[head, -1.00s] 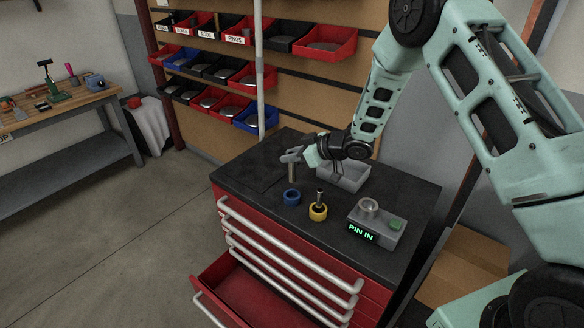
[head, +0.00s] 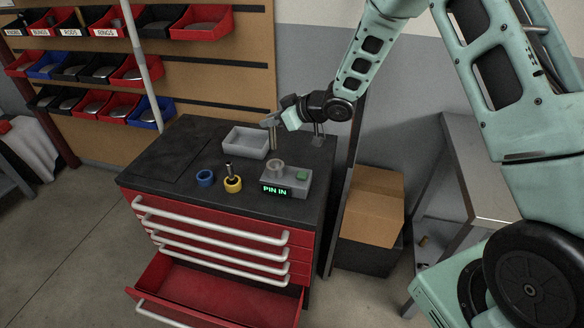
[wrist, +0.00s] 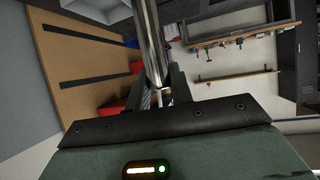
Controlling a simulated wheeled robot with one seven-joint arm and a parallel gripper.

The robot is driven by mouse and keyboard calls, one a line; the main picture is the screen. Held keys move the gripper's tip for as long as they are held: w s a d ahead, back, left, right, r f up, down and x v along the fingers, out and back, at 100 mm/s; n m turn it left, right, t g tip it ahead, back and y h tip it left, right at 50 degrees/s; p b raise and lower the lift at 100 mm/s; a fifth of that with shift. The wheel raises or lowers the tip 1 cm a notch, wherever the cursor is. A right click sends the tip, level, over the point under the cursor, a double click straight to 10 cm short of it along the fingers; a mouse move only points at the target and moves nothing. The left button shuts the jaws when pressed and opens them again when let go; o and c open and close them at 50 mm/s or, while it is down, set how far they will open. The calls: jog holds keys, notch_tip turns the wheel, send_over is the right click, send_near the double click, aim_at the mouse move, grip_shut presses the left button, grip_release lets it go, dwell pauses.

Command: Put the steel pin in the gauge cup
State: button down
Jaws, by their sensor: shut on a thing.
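My gripper (head: 271,121) is shut on the steel pin (head: 273,140), which hangs roughly upright below it. The pin shows as a shiny rod in the wrist view (wrist: 150,42), between the fingers. The gauge cup (head: 275,165) is a small grey ring-shaped cup on top of a grey gauge box (head: 293,178) with a green button and a lit "PIN IN" display. In the head view the pin's lower end appears just above and behind the cup; I cannot tell the exact gap or alignment.
A yellow ring (head: 233,185) with an upright dark-and-metal piece and a blue ring (head: 205,178) stand left of the gauge. A grey tray (head: 231,145) lies behind. The red cabinet's lower drawer (head: 215,300) is open. A cardboard box (head: 372,205) is at right.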

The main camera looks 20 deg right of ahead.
aim_at(274, 147)
notch_tip(274, 147, down, 9)
jog(key=shift+f+p, duration=0.2)
jog(key=shift+p, duration=0.3)
jog(key=shift+f, duration=0.2)
jog(key=c, duration=1.2)
grip_release()
jog(key=shift+c, duration=0.2)
jog(key=shift+r, duration=0.15)
